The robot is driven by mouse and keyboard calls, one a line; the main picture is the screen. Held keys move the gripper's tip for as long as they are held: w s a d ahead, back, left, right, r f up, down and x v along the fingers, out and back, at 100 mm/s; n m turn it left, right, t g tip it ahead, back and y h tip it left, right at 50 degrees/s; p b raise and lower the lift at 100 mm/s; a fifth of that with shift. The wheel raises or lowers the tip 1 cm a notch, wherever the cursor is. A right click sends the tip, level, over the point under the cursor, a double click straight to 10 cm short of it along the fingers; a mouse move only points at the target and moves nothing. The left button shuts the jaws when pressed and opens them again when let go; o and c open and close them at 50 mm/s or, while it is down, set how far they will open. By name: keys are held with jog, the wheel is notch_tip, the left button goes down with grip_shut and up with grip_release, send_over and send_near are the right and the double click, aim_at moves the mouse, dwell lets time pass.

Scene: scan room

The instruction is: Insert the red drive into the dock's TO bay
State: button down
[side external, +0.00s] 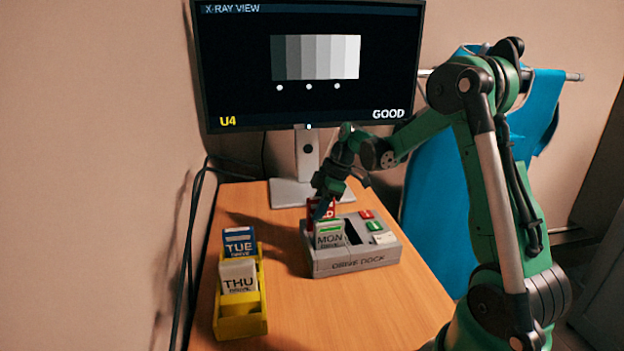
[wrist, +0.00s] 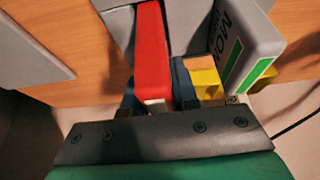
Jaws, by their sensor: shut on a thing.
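The red drive (side external: 313,208) is upright between the jaws of my gripper (side external: 325,200), which is shut on it. In the wrist view the red drive (wrist: 152,50) runs up from between the fingers (wrist: 157,95). In the side view it stands at the rear left of the grey drive dock (side external: 355,261), behind a grey MON drive (side external: 330,237) seated in the dock. The MON drive hides its lower end, so I cannot tell how deep it sits in a bay. A dark empty slot (side external: 354,232) shows right of the MON drive. I cannot read any TO label.
A yellow rack (side external: 243,325) at the left holds a blue TUE drive (side external: 239,245) and a grey THU drive (side external: 238,278). The monitor (side external: 308,60) behind reads "U4" and "GOOD". Its stand base (side external: 285,194) is close behind the dock. The table front is clear.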

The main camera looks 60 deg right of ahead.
jog(key=shift+f, duration=0.65)
jog(key=shift+c, duration=2.2)
grip_release()
jog(key=shift+r, duration=3.5)
jog(key=s+a+m+t+h, duration=0.1)
jog(key=s+a+m, duration=0.3)
jog(key=a, duration=0.4)
jog(key=s+a+r+m+t+h, duration=0.1)
jog(key=s+a+m+t+h, duration=0.1)
jog(key=a, duration=0.6)
jog(key=s+m+t, duration=0.1)
jog(key=s+m, duration=0.1)
jog(key=m, duration=0.1)
jog(key=shift+r+m, duration=0.2)
jog(key=shift+m, duration=0.1)
